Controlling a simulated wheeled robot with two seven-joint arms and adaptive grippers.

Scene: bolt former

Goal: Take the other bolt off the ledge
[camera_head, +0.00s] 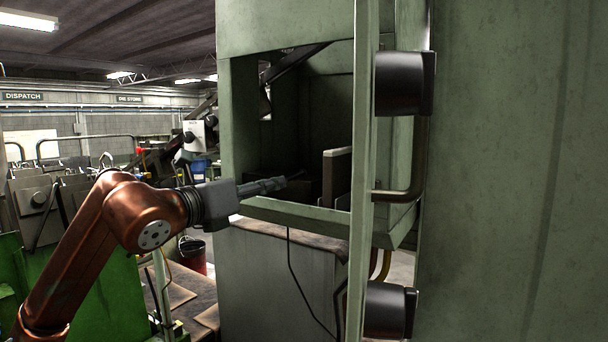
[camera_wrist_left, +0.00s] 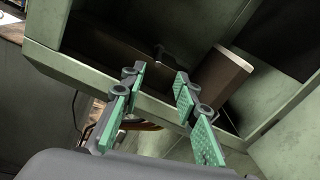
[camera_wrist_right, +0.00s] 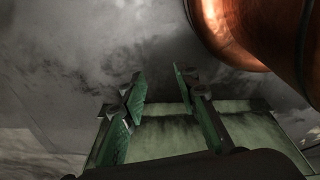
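The green machine has an open bay, and a green ledge (camera_head: 295,213) runs along its lower front edge. The ledge also crosses the left wrist view (camera_wrist_left: 75,72). My left gripper (camera_head: 280,184) reaches into the bay opening from the left, just above the ledge. In the left wrist view its two green-padded fingers (camera_wrist_left: 158,80) are apart with nothing between them. A small dark shape (camera_wrist_left: 160,54) shows beyond the fingertips; I cannot tell if it is a bolt. No bolt shows clearly. My right gripper (camera_wrist_right: 160,84) is open and empty in the right wrist view.
A brown-edged upright plate (camera_head: 336,178) stands inside the bay, right of my left gripper. A green door edge (camera_head: 362,150) with a bar handle (camera_head: 416,165) stands to the right. A red bin (camera_head: 193,256) is on the floor at the left.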

